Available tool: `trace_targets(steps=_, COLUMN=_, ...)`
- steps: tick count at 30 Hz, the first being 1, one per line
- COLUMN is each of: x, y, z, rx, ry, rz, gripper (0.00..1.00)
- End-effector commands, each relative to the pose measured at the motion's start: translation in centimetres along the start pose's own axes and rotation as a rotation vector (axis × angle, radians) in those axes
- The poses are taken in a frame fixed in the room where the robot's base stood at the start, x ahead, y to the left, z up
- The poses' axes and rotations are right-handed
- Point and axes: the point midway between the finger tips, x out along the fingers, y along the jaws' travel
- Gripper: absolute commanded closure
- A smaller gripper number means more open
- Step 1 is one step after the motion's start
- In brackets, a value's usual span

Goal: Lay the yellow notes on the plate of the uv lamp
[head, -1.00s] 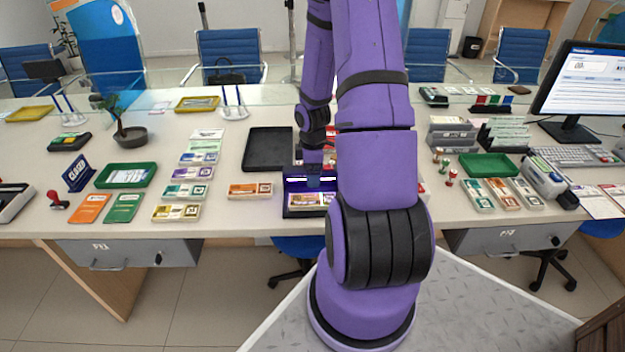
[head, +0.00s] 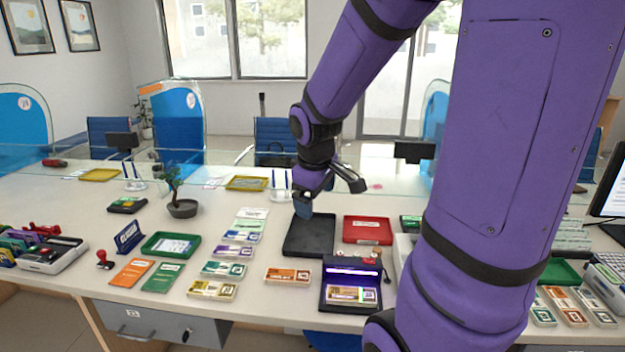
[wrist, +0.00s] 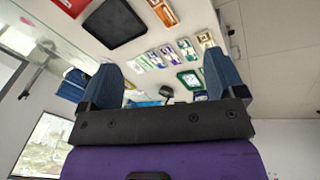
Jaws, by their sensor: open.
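The uv lamp (head: 352,262) is a dark box with a lit violet tube, at the counter's front edge in the head view. A note bundle (head: 350,295) with a yellow-tan look lies flat on its plate; the violet light makes its exact colour hard to tell. Another yellowish bundle (head: 212,290) lies at the near end of the column of notes, left of the lamp. My gripper (head: 304,206) is above the black tray, behind and left of the lamp, apart from both bundles. In the wrist view, its blue fingers (wrist: 163,78) are spread with nothing between them.
An empty black tray (head: 309,236) and a red tray (head: 368,230) are behind the lamp. An orange bundle (head: 288,276) lies just left of the lamp. A green tray (head: 171,245) and a small plant (head: 181,207) stand further left. A glass screen runs along the back.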

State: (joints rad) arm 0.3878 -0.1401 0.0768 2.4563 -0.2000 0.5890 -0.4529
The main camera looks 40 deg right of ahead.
Motion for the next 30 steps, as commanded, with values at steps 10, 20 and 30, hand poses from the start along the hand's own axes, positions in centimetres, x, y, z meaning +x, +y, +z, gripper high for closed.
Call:
trace_targets(steps=10, x=-10.4, y=-7.0, z=2.1, rx=0.191, ry=0.167, rz=-0.024, gripper=0.11)
trace_targets(steps=20, x=-15.7, y=-11.8, z=6.0, rx=0.319, ry=0.278, rz=-0.127, gripper=0.11)
trace_targets(steps=30, x=-16.4, y=-12.6, z=6.8, rx=0.34, ry=0.291, rz=-0.15, gripper=0.11)
